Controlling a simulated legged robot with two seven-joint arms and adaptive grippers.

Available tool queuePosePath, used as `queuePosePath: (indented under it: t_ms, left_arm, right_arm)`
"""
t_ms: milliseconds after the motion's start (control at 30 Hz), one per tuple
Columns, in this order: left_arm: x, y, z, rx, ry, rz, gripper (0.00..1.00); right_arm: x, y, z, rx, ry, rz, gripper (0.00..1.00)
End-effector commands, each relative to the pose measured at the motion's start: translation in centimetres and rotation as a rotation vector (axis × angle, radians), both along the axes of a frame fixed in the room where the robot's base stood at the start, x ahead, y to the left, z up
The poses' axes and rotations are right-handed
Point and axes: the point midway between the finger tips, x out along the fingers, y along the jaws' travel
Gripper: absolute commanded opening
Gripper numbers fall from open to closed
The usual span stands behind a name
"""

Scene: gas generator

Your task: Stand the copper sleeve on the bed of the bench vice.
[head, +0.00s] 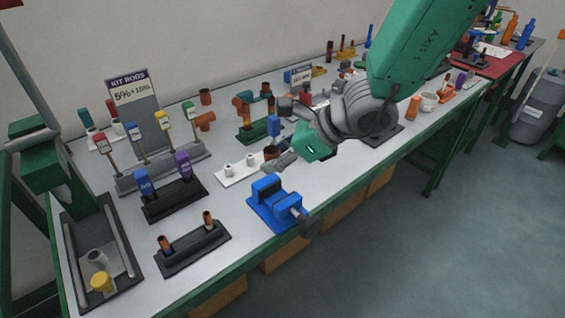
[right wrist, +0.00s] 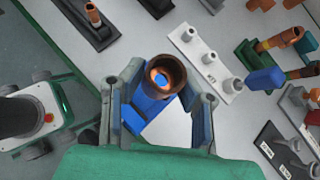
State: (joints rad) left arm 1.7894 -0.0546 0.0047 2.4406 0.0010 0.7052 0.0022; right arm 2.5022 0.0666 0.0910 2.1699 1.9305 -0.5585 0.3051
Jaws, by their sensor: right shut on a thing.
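My right gripper (head: 285,158) is shut on the copper sleeve (head: 271,152), a short brown tube. In the right wrist view the sleeve (right wrist: 163,74) stands out between the fingertips of the gripper (right wrist: 163,88), and its open end faces the camera. Blue shows through its bore. The blue bench vice (head: 268,190) stands near the front edge of the bench. In the head view the sleeve appears above and behind it. In the right wrist view the vice (right wrist: 152,108) lies behind the sleeve, partly hidden by it and the fingers. My left gripper is not in view.
A white peg plate (head: 232,177) lies just behind the vice. A black rack with two copper pieces (head: 190,250) is to its left, and a black block with blue and purple tags (head: 175,205) is beyond. The vice's handle (head: 308,226) reaches toward the bench edge.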

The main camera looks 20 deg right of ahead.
Motion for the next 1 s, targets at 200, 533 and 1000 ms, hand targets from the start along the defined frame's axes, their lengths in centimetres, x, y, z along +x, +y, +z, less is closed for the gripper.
queuePosePath:
  t_ms: [200,533,1000]
  left_arm:
    - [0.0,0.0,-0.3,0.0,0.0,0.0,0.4]
    - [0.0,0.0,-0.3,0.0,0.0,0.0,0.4]
    - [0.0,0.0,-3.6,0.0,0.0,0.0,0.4]
  right_arm:
    - [0.0,0.5,0.4,0.049,-0.02,0.077,0.03]
    - [-0.1,0.6,0.5,0.051,-0.02,0.08,0.03]
    - [-0.1,0.5,-2.4,0.051,-0.021,0.082,0.03]
